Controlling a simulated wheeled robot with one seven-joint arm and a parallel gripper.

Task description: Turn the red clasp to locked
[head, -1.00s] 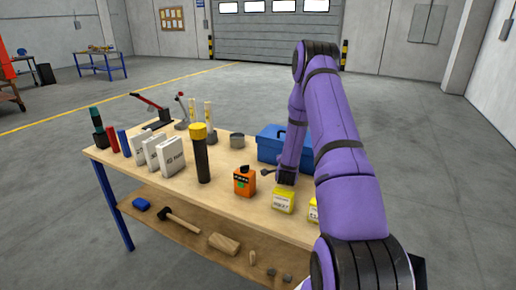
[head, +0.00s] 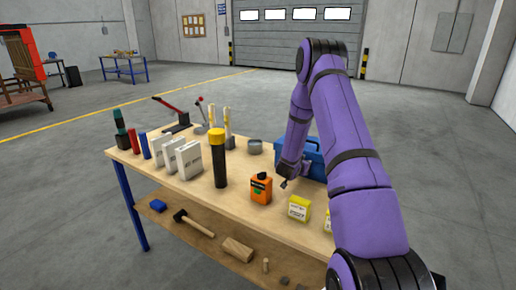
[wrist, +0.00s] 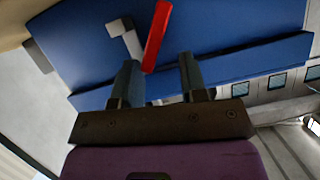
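The red clasp (wrist: 156,36) is a long narrow lever on the face of the blue toolbox (wrist: 230,30). In the wrist view it slants, its lower end close to the left finger. A grey bracket (wrist: 125,36) is beside it. My gripper (wrist: 158,62) is open, its two dark fingers apart and pointing at the toolbox, with nothing held. In the head view my gripper (head: 286,183) is at the front of the toolbox (head: 315,168), above the table. The clasp is hidden there behind my arm. I cannot tell whether a finger touches it.
A black cylinder with a yellow cap (head: 219,160), white boxes (head: 188,158) and a grey tin (head: 254,147) stand farther left.

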